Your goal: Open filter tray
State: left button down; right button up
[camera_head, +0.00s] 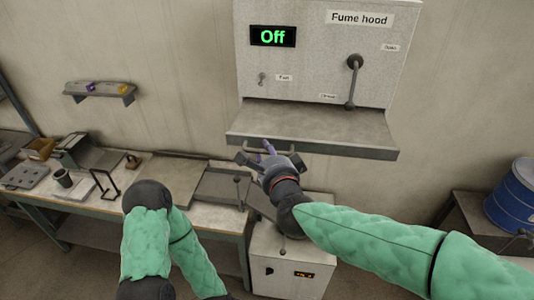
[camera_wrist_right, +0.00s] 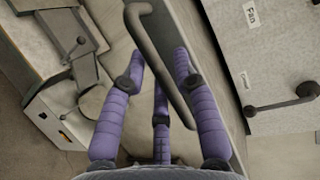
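The filter tray (camera_head: 330,131) is the grey slab that juts out under the fume hood, with a bar handle (camera_head: 290,149) along its front edge. In the right wrist view the handle (camera_wrist_right: 160,62) runs slantwise between my purple fingers. My right gripper (camera_head: 266,155) is at the handle from the front and below. In the wrist view my right gripper (camera_wrist_right: 163,75) has its fingers spread on both sides of the bar, not closed on it. Whether any finger touches the bar cannot be told. My left arm is bent at lower left; its gripper is out of view.
The fume hood (camera_head: 315,75) shows "Off" and has a lever (camera_head: 353,82). A workbench (camera_head: 105,205) with several tools stands at left. A white cabinet (camera_head: 292,272) is below the hood. A blue barrel (camera_head: 515,195) stands at far right. A small wall shelf (camera_head: 100,90) hangs at left.

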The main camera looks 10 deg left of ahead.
jog(key=v, duration=1.2)
dwell(0.3)
jog(key=w+d+f+n+g+h+b, duration=0.1)
jog(key=w+d+f+n+g+b, duration=0.45)
jog(key=f, duration=1.75)
jog(key=d+f+n+g+h+b, duration=0.15)
jog(key=f+b, duration=0.75)
jog(key=f, duration=1.3)
jog(key=s+d+f+n+g+b, duration=0.1)
jog(key=s+f+b, duration=0.3)
jog(key=f, duration=0.9)
jog(key=s+d+f+n+g+b, duration=0.2)
jog(key=s+f+g+b, duration=0.2)
jog(key=s+f, duration=0.5)
jog(key=s+d+f+n+g+b, duration=0.2)
jog(key=s+f+b, duration=0.4)
jog(key=f, duration=1.1)
jog(key=shift+s+d+f+y, duration=0.2)
jog(key=shift+d+f+y, duration=0.15)
jog(key=shift+y, duration=0.1)
